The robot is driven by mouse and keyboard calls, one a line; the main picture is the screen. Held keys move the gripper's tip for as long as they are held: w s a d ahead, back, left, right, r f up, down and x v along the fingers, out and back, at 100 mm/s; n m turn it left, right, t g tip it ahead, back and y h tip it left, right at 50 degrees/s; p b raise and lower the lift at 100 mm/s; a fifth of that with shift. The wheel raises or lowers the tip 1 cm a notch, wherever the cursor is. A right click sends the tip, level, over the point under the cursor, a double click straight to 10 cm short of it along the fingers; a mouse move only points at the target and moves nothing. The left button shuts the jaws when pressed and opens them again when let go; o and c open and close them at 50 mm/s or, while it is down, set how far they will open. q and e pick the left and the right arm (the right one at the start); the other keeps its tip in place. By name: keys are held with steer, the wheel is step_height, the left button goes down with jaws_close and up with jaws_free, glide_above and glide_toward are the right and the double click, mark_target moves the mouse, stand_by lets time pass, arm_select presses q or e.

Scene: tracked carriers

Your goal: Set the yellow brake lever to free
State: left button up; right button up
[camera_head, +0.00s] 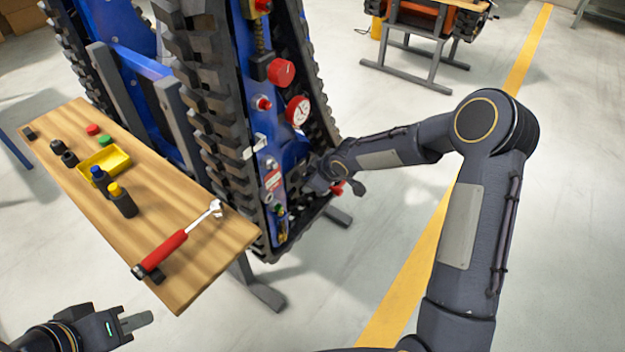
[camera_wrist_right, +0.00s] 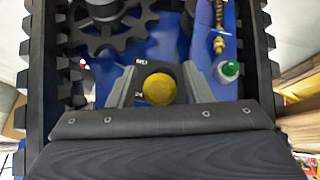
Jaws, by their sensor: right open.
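In the right wrist view a round yellow knob (camera_wrist_right: 159,89), which looks like the brake lever seen end-on, sits before a dark block with small white marks. The fingers of my right gripper (camera_wrist_right: 156,82) are apart, one on each side of it. I cannot tell whether they touch it. In the head view my right gripper (camera_head: 318,184) is at the lower side of the blue tracked carrier (camera_head: 285,160), and the lever is not clear there. My left gripper (camera_head: 132,321) is low at the left, away from the carrier; its finger gap does not show.
A wooden bench (camera_head: 210,258) stands left of the carrier with a red-handled tool (camera_head: 165,250), a yellow tray (camera_head: 105,162) and several caps. A green knob (camera_wrist_right: 228,70) is right of the yellow one. Red knobs and a gauge (camera_head: 298,110) are higher up.

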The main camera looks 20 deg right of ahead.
arm_select(q)
steer(key=shift+r, duration=0.3)
arm_select(e)
steer(key=v, duration=0.7)
steer(key=s+d+r+m+h, duration=0.2)
steer(key=s+d+r+m, duration=0.15)
steer(key=s+r, duration=0.45)
steer(key=s+a+r+m+y, duration=0.1)
steer(key=s+m, duration=0.3)
steer(key=s, duration=0.8)
steer(key=s+r+m+y, duration=0.1)
steer(key=s+r+m, duration=0.2)
steer(key=s, duration=0.9)
steer(key=shift+a+m+g+y, duration=0.35)
steer(key=shift+m+g+y, duration=0.05)
steer(key=shift+m, duration=0.15)
arm_select(q)
steer(key=shift+d, duration=0.1)
arm_select(e)
steer(key=shift+s+d+r, duration=0.1)
steer(key=shift+r, duration=0.05)
